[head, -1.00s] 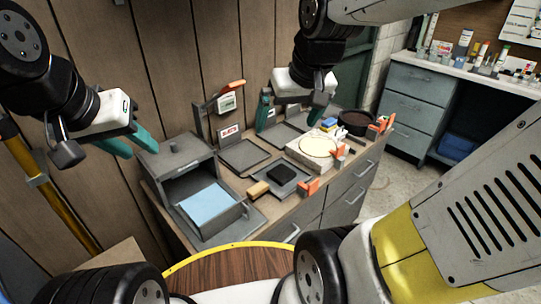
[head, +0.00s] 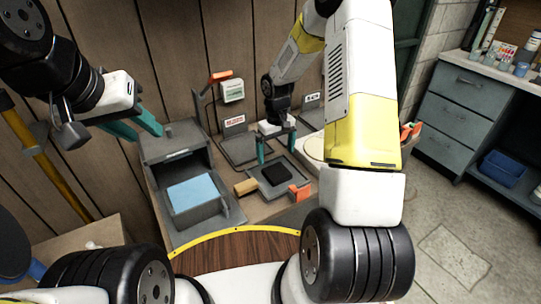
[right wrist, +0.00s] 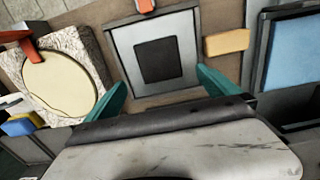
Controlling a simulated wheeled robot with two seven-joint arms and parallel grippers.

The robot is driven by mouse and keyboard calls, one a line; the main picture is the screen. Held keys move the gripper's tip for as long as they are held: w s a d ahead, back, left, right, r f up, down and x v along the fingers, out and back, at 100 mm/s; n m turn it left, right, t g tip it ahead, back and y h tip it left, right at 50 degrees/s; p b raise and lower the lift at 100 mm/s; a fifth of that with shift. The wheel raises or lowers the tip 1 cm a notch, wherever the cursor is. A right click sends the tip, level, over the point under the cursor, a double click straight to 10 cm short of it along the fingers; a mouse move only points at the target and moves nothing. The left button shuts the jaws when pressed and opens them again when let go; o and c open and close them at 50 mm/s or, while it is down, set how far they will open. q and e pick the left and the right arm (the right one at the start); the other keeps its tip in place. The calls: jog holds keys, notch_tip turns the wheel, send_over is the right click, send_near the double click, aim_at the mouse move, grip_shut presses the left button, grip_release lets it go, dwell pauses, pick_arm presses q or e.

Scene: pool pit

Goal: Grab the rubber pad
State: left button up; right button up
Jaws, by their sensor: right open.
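The rubber pad, a black square (head: 275,175), lies on a grey square plate (head: 297,177) on the counter. In the right wrist view the pad (right wrist: 157,59) lies flat and in full view, ahead of the fingertips. My right gripper (head: 276,155) has its teal fingers spread wide and empty, just behind and above the pad. In the right wrist view its fingers (right wrist: 160,90) stand apart on either side, with the pad between their lines. My left gripper (head: 142,132) hangs in the air at the upper left, near the grey box, with its teal fingers apart and empty.
A wooden block (head: 245,187) and an orange clip (head: 299,193) sit close to the plate. A grey open box (head: 172,140) with a blue sheet (head: 192,193) stands to the left. A pale slab with a cream disc (right wrist: 62,83) lies on the pad's other side.

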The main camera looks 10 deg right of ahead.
aim_at(277, 172)
jog(key=f, duration=0.7)
jog(key=shift+s+d+f, duration=0.1)
jog(key=shift+s+f, duration=0.2)
jog(key=shift+s, duration=0.05)
jog(key=c, duration=1.6)
jog(key=shift+r, duration=0.1)
